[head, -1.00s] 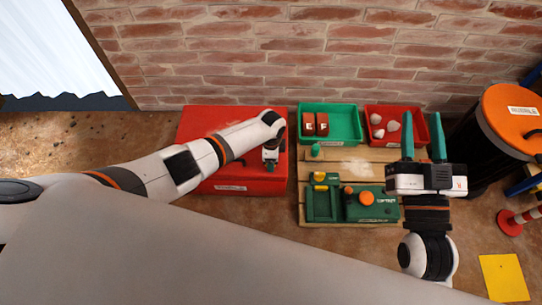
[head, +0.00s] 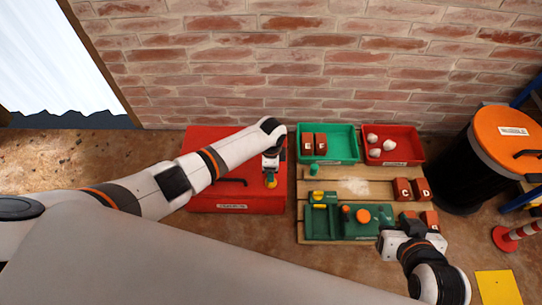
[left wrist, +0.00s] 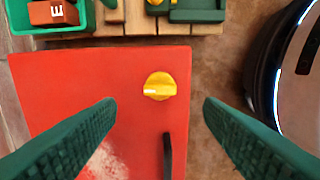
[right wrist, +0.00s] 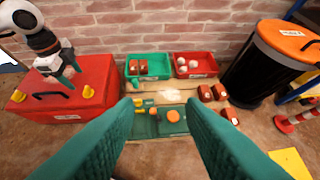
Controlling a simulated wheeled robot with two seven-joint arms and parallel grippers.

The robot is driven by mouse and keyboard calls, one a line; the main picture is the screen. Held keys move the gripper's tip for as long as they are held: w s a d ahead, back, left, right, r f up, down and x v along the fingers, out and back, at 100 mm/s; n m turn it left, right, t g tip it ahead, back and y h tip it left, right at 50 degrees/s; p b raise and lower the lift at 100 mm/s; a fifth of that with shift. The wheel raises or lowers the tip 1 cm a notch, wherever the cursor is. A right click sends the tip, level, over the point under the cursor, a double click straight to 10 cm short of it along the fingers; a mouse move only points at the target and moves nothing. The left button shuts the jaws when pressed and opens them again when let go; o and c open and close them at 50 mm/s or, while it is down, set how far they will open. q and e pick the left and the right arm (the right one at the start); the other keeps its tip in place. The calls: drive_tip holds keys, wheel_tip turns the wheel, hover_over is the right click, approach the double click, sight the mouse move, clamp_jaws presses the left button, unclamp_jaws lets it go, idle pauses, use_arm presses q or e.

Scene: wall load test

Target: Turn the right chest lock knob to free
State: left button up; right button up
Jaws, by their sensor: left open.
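The red chest (head: 240,200) stands by the brick wall. Its right lock knob (head: 270,181) is yellow and round and sits near the chest's right edge. My left gripper (left wrist: 159,104) is open above the lid, and no finger appears to touch the knob. A second yellow knob (right wrist: 18,96) shows at the chest's left in the right wrist view; my arm hides it in the head view. My right gripper (right wrist: 158,102) is open and empty near the pallet.
A black handle (left wrist: 167,155) stands on the lid beside the knob. Right of the chest are a wooden pallet (head: 345,172) with green equipment, a green bin (head: 345,158), a red bin (head: 405,163) and several lettered bricks. A black barrel (head: 462,170) stands further right.

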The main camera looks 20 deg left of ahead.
use_arm(q)
wheel_tip(320, 180, up, 4)
drive_tip(key=shift+r+p, duration=0.1)
drive_tip(key=shift+p, duration=0.7)
use_arm(e)
drive_tip(key=s+d+f+g+h, duration=0.1)
drive_tip(key=s+d+f+g, duration=0.1)
drive_tip(key=s+g, duration=0.3)
drive_tip(key=s+f, duration=0.1)
drive_tip(key=s, duration=0.2)
drive_tip(key=shift+s+d, duration=0.2)
drive_tip(key=shift+d, duration=0.2)
drive_tip(key=shift+f, duration=0.1)
